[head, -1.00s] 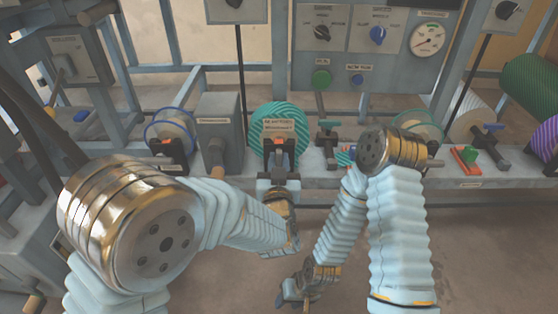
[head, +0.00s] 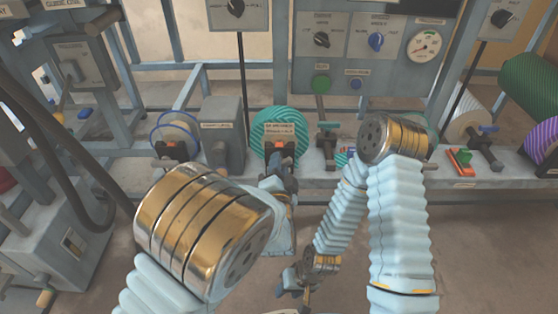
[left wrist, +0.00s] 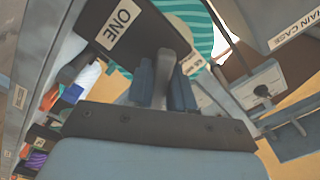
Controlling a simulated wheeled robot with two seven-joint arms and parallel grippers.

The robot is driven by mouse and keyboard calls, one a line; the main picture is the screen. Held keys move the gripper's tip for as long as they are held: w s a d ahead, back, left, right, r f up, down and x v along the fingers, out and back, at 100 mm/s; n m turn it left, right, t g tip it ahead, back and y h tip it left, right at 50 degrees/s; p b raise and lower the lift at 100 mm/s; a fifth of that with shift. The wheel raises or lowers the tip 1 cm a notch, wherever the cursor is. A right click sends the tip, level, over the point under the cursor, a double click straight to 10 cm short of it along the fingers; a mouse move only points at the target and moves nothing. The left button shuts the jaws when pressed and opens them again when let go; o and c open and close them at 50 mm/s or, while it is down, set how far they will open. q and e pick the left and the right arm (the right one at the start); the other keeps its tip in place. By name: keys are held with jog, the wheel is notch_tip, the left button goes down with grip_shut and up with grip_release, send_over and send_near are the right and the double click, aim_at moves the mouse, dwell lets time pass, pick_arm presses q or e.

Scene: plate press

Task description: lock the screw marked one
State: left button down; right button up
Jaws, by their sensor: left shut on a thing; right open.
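The screw marked one has a dark block with a white "ONE" label (left wrist: 119,24) in the left wrist view. A grey bar-like handle (left wrist: 162,84) stands beside that block. My left gripper (left wrist: 163,78) has its blue fingers on both sides of this handle and is shut on it. In the head view my left gripper (head: 278,178) is at the bench's front edge, below the teal striped roll, and hides most of the screw. My right gripper (head: 294,284) is open and low in front of the bench, apart from everything.
The teal striped roll (head: 284,122) with a small sign stands behind the left gripper. A control panel with a gauge (head: 425,45) rises behind. Floor in front is clear.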

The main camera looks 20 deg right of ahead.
pick_arm(q)
jog(key=m+p, duration=0.1)
jog(key=m, duration=0.1)
jog(key=shift+s+m, duration=0.1)
jog(key=shift+m, duration=0.3)
jog(key=shift+m+p, duration=1.05)
jog(key=shift+m, duration=0.85)
jog(key=shift+f, duration=0.1)
jog(key=c, duration=1.1)
grip_release()
jog(key=v, duration=1.3)
jog(key=shift+s+a+p, duration=0.15)
jog(key=shift+s+p, duration=0.15)
jog(key=shift+s, duration=0.05)
